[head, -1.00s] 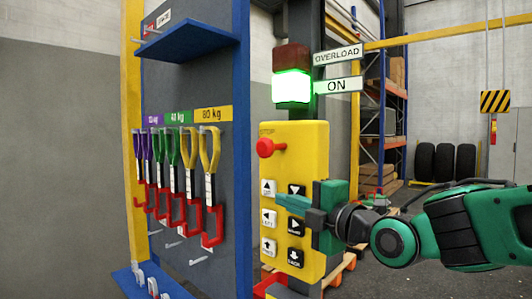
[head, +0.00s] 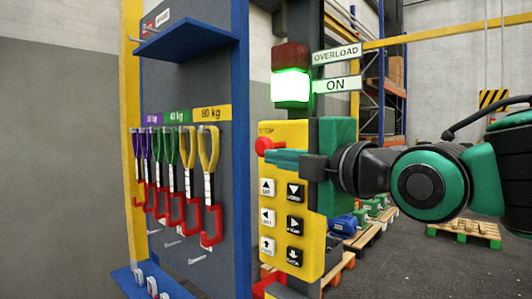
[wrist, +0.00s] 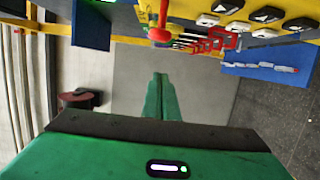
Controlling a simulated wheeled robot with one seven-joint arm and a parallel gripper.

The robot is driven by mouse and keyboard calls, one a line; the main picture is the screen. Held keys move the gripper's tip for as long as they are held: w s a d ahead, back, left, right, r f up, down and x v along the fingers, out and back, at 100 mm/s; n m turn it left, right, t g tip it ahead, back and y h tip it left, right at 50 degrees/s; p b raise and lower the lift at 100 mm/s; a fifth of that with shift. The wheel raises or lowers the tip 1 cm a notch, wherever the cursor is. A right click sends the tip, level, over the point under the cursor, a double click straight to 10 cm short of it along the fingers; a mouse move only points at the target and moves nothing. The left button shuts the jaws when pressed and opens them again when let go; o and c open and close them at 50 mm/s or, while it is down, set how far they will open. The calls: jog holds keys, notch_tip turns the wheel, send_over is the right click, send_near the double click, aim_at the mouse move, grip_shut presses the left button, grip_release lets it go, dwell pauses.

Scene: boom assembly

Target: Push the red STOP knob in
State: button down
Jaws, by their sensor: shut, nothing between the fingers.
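The red STOP knob (head: 267,145) sticks out near the top of the yellow control box (head: 280,208). It also shows at the top of the wrist view (wrist: 160,35). My gripper (head: 272,156) has its teal fingers closed together, with nothing between them. In the head view the fingertips overlap the lower part of the knob; I cannot tell whether they touch it. In the wrist view the closed fingers (wrist: 160,80) end below the knob, with a gap in the picture between them.
Arrow buttons (head: 295,192) cover the box below my gripper. A lit green ON lamp (head: 291,86) and a dark red lamp stand above the box. To the left, a grey panel (head: 190,90) holds a row of coloured hooks (head: 208,180).

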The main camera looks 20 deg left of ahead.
aim_at(262, 149)
jog(key=shift+s+d+r, duration=0.15)
jog(key=shift+s+r, duration=0.25)
jog(key=w+a, duration=0.3)
jog(key=w, duration=0.1)
jog(key=w+a, duration=0.4)
jog(key=shift+a, duration=0.2)
jog(key=shift+w+d, duration=0.2)
jog(key=shift+w, duration=0.5)
jog(key=shift+a, duration=0.1)
